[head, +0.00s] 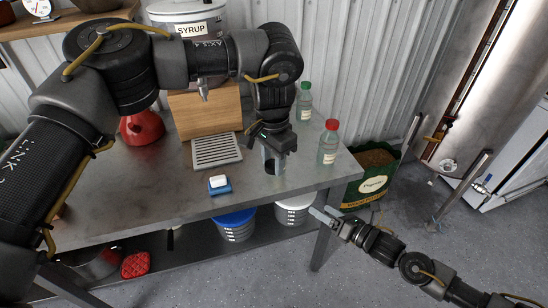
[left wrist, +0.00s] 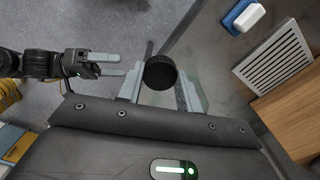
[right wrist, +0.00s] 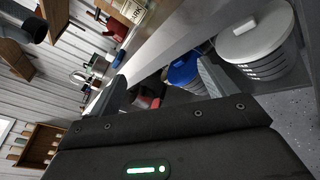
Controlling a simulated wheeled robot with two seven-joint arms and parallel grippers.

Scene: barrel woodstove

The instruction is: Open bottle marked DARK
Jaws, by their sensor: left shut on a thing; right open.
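My left gripper (head: 273,160) is shut on a clear bottle over the right front part of the table. The held bottle's round black cap (left wrist: 160,72) shows between the fingers in the left wrist view. The gripper hides most of this bottle, and I cannot read a DARK label or tell whether its base touches the table. A red-capped bottle (head: 328,143) and a green-capped bottle (head: 304,102) stand upright to the right, both with labels too small to read. My right gripper (head: 326,217) is open and empty beyond the table's front right edge; it also shows in the left wrist view (left wrist: 112,65).
A blue sponge block with a white top (head: 219,185) and a metal grate (head: 216,150) lie on the table (head: 130,205). White (head: 294,212) and blue (head: 235,225) buckets stand below. A green pellet bag (head: 373,182) stands right of the table. Open floor lies in front right.

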